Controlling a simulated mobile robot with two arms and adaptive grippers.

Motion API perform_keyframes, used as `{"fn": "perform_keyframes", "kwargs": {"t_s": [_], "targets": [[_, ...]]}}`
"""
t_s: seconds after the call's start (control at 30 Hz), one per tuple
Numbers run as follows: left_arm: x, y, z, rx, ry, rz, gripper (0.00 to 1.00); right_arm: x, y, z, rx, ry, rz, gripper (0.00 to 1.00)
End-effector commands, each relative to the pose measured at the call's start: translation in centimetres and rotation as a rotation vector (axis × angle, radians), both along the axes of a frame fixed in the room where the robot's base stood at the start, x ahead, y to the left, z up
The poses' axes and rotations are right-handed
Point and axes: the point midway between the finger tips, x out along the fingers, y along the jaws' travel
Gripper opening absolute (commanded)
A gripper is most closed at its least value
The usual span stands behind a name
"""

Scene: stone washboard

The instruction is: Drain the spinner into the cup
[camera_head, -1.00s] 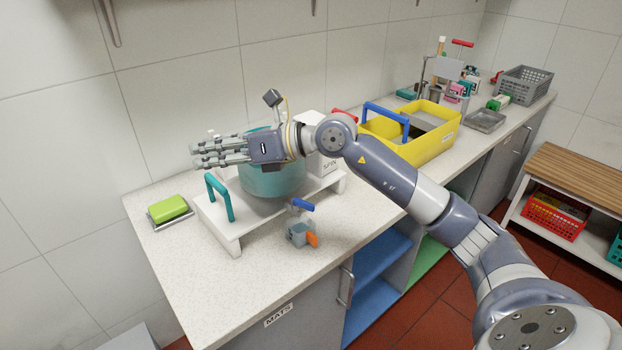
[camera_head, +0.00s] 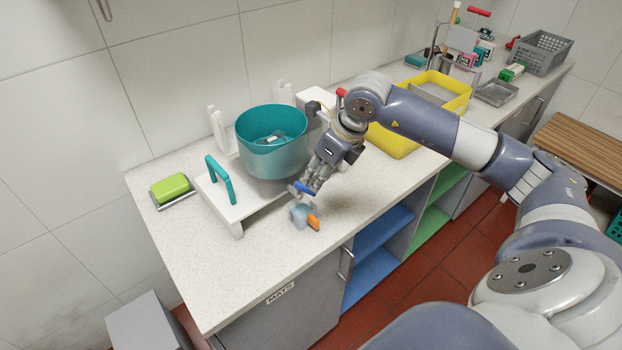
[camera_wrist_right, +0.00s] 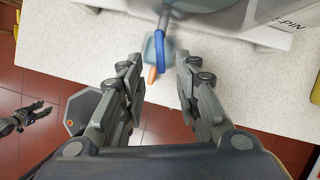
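The spinner is a teal tub (camera_head: 270,150) on a white stand (camera_head: 232,214) with a teal handle at its left. A tap with a blue lever (camera_head: 306,187) sticks out low at its front. A blue-grey cup (camera_head: 299,216) with an orange handle stands on the counter under the tap. My right gripper (camera_head: 307,185) is beside the lever. In the right wrist view its fingers (camera_wrist_right: 158,66) are apart and empty; the lever (camera_wrist_right: 166,50) is just beyond the fingertips, with the cup (camera_wrist_right: 150,50) below. My left gripper (camera_wrist_right: 40,113) shows small at left, its fingers apart.
A green sponge (camera_head: 170,187) lies on a tray left of the spinner. A yellow caddy (camera_head: 395,139) stands behind my right arm. A grey basket (camera_head: 541,52) is at the far end. The counter front left of the cup is clear.

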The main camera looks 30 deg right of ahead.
Motion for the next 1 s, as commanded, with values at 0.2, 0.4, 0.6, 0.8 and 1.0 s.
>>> {"fn": "perform_keyframes", "kwargs": {"t_s": [0.2,0.4,0.6,0.8,1.0], "targets": [[-0.1,0.0,1.4,0.0,0.001,0.0,0.4,1.3,0.7,-3.1,0.004,0.002,0.001,0.3],[-0.1,0.0,1.7,0.0,0.001,0.0,0.4,1.8,0.8,-4.6,0.001,-0.002,0.001,0.3],[-0.1,0.0,1.7,0.0,0.001,0.0,0.4,1.9,0.8,-4.8,0.0,-0.002,0.002,0.3],[-0.1,0.0,1.7,0.0,0.001,-0.001,0.4,1.9,0.8,-4.8,0.001,-0.002,0.001,0.03],[-0.1,0.0,1.7,0.0,0.001,-0.001,0.4,1.9,0.8,-4.7,0.0,-0.002,0.001,0.0]]}}
